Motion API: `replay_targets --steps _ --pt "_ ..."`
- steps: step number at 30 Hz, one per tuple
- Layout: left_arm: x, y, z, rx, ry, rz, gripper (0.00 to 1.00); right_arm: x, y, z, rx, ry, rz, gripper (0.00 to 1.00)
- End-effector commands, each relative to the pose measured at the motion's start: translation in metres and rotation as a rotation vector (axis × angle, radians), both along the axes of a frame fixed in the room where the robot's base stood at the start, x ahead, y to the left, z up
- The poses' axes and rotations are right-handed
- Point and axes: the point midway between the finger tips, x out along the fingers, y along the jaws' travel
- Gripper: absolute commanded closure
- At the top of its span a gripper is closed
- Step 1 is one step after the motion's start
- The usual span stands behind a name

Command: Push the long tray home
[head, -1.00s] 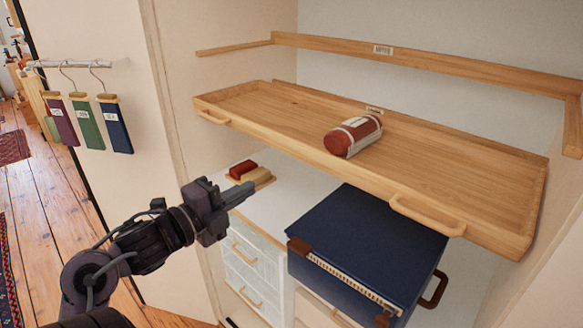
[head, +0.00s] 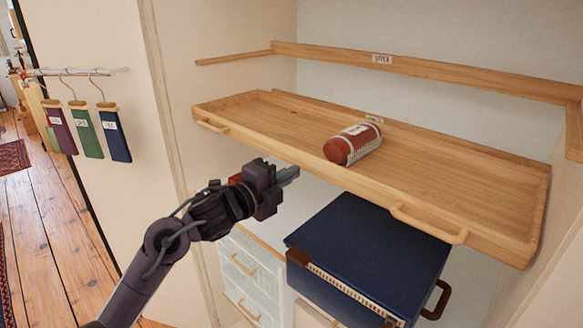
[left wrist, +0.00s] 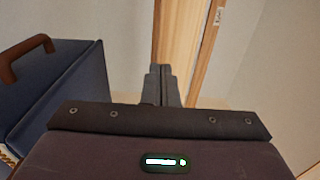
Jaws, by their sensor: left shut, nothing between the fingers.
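The long wooden tray (head: 445,172) spans the alcove, with two bar handles on its front edge, a left one (head: 212,126) and a right one (head: 428,226). A red-brown roll (head: 353,144) with pale bands lies on it near the middle. My left gripper (head: 291,174) is shut and empty. In the head view it shows in front of and just below the tray's front edge, between the two handles; contact is not visible. Its closed fingers also show in the left wrist view (left wrist: 161,82), against a wooden strip (left wrist: 183,45). My right gripper is out of view.
A navy case (head: 368,245) with brown corners stands below the tray; it also shows in the left wrist view (left wrist: 60,85). White drawers (head: 245,275) are at its left. A wooden rail (head: 430,70) runs above. Hanging fabric samples (head: 86,130) are on the left wall.

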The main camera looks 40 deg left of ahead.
Motion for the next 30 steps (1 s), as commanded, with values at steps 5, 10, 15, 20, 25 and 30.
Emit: replay_targets --steps 5,10,15,20,25,30 --pt "0.008 -0.001 0.000 0.001 0.000 0.000 1.00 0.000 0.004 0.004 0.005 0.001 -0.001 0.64" --pt "0.009 -0.001 -0.001 0.002 0.000 0.000 1.00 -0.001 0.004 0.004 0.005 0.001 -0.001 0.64" --pt "0.010 -0.001 -0.001 0.001 0.000 -0.001 1.00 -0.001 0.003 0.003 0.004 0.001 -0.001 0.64" --pt "0.027 -0.003 -0.001 0.001 -0.005 -0.005 1.00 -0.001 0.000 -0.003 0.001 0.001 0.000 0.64" --pt "0.057 -0.005 0.000 0.001 -0.005 -0.004 1.00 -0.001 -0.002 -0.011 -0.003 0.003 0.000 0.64" --pt "0.074 -0.006 0.000 0.000 -0.002 -0.002 1.00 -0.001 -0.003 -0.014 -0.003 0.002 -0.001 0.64"
